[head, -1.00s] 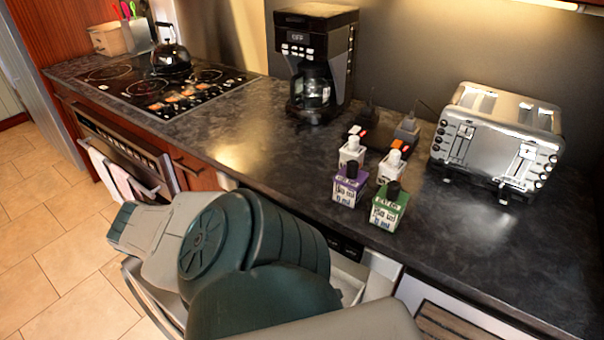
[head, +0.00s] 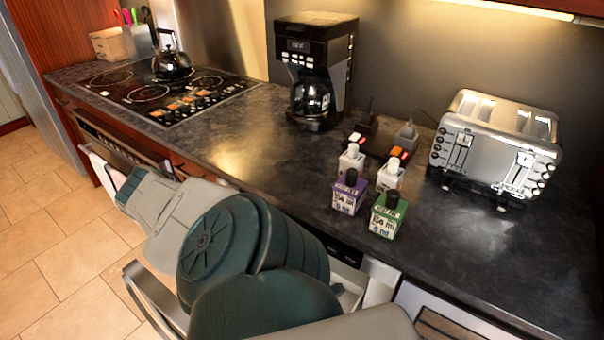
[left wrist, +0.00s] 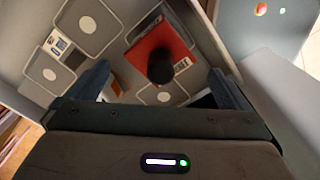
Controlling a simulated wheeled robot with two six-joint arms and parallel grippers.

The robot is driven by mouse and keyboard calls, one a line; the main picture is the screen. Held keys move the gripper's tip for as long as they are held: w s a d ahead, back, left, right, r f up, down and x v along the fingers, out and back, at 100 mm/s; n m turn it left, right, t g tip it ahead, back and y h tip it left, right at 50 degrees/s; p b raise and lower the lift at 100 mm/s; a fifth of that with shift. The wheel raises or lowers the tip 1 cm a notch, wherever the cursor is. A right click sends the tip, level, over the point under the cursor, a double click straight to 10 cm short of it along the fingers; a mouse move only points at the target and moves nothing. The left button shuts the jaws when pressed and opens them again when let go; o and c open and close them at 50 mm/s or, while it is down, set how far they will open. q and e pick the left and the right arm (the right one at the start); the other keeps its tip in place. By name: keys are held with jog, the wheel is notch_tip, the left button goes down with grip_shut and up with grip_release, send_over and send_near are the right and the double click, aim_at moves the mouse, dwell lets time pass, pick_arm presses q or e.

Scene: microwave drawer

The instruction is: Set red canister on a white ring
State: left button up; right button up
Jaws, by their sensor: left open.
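The red canister (left wrist: 160,58), a box-like red container with a round black cap, stands inside the open drawer (left wrist: 213,47) in the left wrist view. The drawer floor has grey rounded squares with pale outlines and white round marks, one of them a white mark (left wrist: 87,24) at the upper left and another (left wrist: 164,97) just below the canister. My left gripper (left wrist: 160,75) is open, with its fingers on either side of the canister and apart from it. In the head view my left arm hides the gripper and most of the drawer. My right gripper is not in view.
A small white-and-blue labelled item (left wrist: 60,45) lies in the drawer. On the counter stand a purple bottle (head: 348,196), a green bottle (head: 386,216), a toaster (head: 492,150) and a coffee maker (head: 313,70). The drawer's metal handle (head: 150,300) sticks out at the lower left.

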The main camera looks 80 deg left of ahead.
pick_arm(q)
notch_tip(320, 180, up, 6)
jog(key=shift+f+p, duration=0.25)
jog(key=shift+p, duration=0.9)
jog(key=shift+r, duration=0.4)
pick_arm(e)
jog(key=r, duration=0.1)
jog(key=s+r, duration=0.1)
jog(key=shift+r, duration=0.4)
